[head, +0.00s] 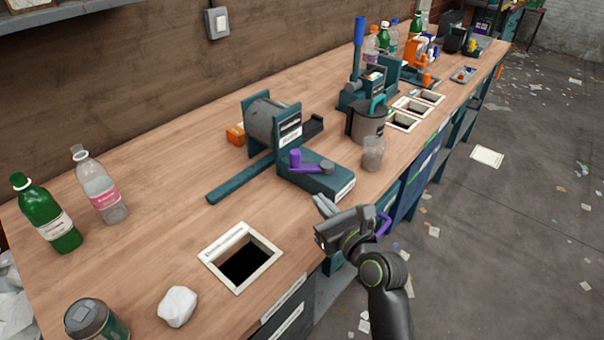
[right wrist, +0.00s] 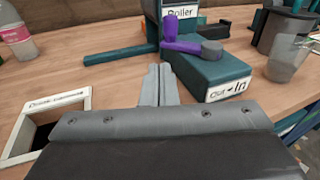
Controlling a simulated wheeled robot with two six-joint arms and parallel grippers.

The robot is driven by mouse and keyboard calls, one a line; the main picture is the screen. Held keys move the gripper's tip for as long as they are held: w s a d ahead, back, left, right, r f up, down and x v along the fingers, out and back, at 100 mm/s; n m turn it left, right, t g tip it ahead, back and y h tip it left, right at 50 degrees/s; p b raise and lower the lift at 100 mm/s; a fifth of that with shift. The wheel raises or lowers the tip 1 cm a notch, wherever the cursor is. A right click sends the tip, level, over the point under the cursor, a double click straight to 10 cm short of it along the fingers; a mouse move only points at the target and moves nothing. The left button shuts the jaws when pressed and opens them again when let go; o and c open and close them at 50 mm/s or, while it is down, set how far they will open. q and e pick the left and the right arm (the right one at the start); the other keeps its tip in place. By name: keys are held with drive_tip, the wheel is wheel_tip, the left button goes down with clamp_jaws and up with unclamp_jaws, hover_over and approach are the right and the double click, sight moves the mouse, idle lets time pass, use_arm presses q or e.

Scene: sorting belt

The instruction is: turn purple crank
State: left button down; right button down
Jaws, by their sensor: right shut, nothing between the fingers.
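The purple crank (head: 301,163) is on top of a teal machine base (head: 318,181), with an upright purple knob at its left end and a grey hub at its right. The crank also shows in the right wrist view (right wrist: 186,46), above the fingers. A label on the base in the right wrist view reads "Out" and "In". My right gripper (head: 323,206) is shut and empty, in front of the base and short of the crank. Its fingers also show in the right wrist view (right wrist: 158,82). My left gripper is in neither view.
A framed square hole (head: 211,257) is in the bench left of my right gripper. A clear cup (head: 373,154) and a grey pitcher (head: 366,123) stand right of the machine. A white crumpled lump (head: 177,306) and bottles are at the left.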

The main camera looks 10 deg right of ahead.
drive_tip(key=s+d+m+h, duration=0.1)
drive_tip(key=s, duration=0.1)
drive_tip(key=t, duration=0.1)
approach(298, 159)
drive_tip(key=x, duration=0.7)
drive_tip(key=shift+s+a+f, duration=0.1)
drive_tip(key=shift+w+r+p, duration=0.25)
drive_tip(key=shift+w+p, duration=0.1)
drive_tip(key=shift+p, duration=0.5)
drive_tip(key=shift+w+a+p, duration=0.1)
drive_tip(key=shift+w+p, duration=0.15)
drive_tip(key=shift+p, duration=0.05)
drive_tip(key=shift+w+f, duration=0.1)
drive_tip(key=shift+w, duration=0.05)
